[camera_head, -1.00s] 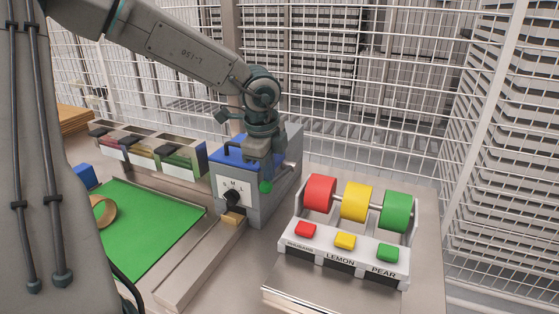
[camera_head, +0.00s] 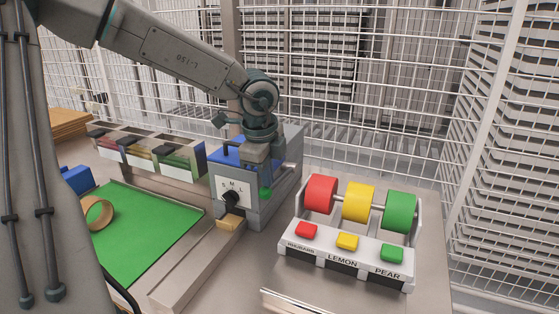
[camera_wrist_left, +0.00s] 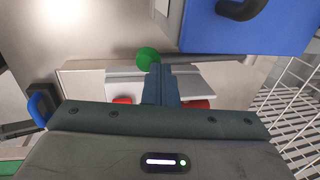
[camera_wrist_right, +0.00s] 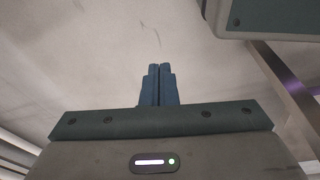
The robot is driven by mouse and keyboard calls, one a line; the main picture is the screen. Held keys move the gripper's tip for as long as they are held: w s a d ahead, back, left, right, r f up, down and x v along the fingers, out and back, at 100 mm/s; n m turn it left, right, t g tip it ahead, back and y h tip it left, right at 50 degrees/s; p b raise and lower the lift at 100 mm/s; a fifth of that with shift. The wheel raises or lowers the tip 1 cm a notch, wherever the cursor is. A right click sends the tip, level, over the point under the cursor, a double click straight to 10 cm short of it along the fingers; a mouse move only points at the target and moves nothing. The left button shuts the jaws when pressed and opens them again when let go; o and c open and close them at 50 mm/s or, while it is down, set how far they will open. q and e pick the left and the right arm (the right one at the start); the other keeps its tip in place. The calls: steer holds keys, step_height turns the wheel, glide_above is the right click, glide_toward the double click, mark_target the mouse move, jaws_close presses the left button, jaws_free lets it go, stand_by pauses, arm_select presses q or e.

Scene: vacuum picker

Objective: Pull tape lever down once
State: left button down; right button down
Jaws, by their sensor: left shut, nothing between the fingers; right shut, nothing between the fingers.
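The tape machine (camera_head: 226,188) is a grey box with a blue top and a black dial on its front. Its lever ends in a green knob (camera_head: 265,193) on the machine's right side. In the left wrist view the green knob (camera_wrist_left: 147,57) sits on a grey rod, by the tips of my left gripper (camera_wrist_left: 160,68). My left gripper (camera_head: 264,178) is shut and empty, pointing down just above the knob in the head view; I cannot tell whether it touches the lever. My right gripper (camera_wrist_right: 158,70) is shut and empty, seen only in its wrist view.
A holder with red, yellow and green tape rolls (camera_head: 357,202) and three buttons stands to the right. A green mat (camera_head: 150,230) with a tape ring (camera_head: 99,213) lies left. Bins (camera_head: 180,160) stand behind it. A wire fence (camera_head: 400,100) closes the back.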

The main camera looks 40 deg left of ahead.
mark_target(265, 190)
arm_select(q)
steer(key=shift+s+f+b, duration=0.15)
steer(key=shift+f+b, duration=0.1)
steer(key=shift+b, duration=0.15)
steer(key=shift+s+d+f+b, duration=0.15)
steer(key=shift+f+b, duration=0.1)
steer(key=shift+b, duration=0.3)
arm_select(e)
step_height(265, 190, up, 6)
steer(key=w, duration=0.2)
steer(key=shift+w+a, duration=0.35)
steer(key=shift+f, duration=0.1)
